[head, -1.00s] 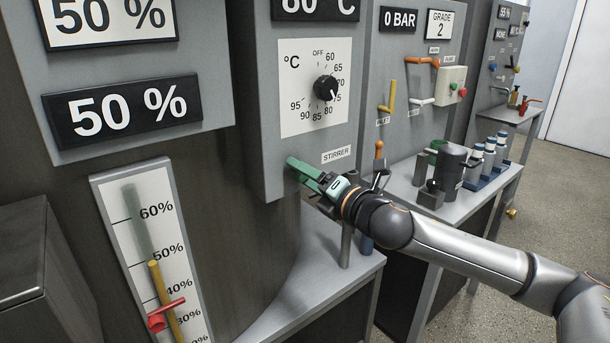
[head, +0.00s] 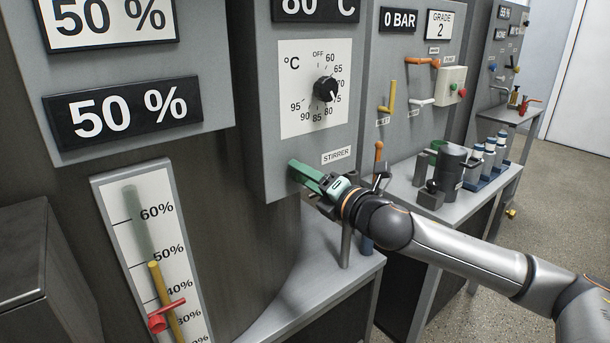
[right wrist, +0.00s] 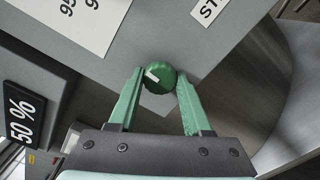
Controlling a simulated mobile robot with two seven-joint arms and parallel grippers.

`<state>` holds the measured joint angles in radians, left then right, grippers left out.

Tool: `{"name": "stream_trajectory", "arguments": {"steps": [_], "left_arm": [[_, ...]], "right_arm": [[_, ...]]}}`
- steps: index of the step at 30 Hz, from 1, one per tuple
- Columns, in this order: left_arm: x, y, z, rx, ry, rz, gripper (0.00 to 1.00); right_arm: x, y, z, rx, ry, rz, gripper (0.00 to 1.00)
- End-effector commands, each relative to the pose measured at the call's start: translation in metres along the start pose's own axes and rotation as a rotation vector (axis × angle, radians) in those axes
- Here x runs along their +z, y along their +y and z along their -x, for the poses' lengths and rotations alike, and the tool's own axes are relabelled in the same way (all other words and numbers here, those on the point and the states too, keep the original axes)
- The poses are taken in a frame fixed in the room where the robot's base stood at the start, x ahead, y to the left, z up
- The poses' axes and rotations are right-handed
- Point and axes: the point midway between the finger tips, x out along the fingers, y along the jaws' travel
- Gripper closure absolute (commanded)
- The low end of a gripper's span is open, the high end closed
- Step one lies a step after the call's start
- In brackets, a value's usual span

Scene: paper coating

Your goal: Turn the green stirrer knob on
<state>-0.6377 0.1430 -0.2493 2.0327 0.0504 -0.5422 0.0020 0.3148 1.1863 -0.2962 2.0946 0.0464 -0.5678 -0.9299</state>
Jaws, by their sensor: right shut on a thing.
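The green stirrer knob (right wrist: 159,78) shows in the right wrist view, round with a white pointer mark. It sits on the grey panel between the two green fingers of my right gripper (right wrist: 158,88). The fingers are closed on its sides. In the head view my right gripper (head: 308,178) reaches the lower edge of the panel, under the STIRRER label (head: 336,155), and hides the knob there. My left gripper is not in either view.
A black temperature dial (head: 325,89) is above on the same panel. A sight gauge (head: 155,255) with a red valve handle (head: 165,313) is at left. A bench (head: 464,207) with a dark cylinder (head: 452,166) and several bottles is at right, behind my arm.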

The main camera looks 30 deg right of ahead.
Motion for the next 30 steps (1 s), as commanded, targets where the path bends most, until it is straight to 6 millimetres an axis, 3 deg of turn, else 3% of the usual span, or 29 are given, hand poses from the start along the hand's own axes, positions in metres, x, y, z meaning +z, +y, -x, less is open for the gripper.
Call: {"name": "stream_trajectory", "arguments": {"steps": [10,19,30], "left_arm": [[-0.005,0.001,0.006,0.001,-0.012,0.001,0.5],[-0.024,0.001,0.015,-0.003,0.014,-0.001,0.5],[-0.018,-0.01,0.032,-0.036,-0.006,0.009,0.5]], "right_arm": [[0.001,0.002,0.0,-0.002,0.001,-0.266,1.0],[0.001,0.002,0.0,-0.002,0.0,-0.552,1.0],[0.001,0.002,0.0,-0.003,0.0,-0.844,1.0]]}}
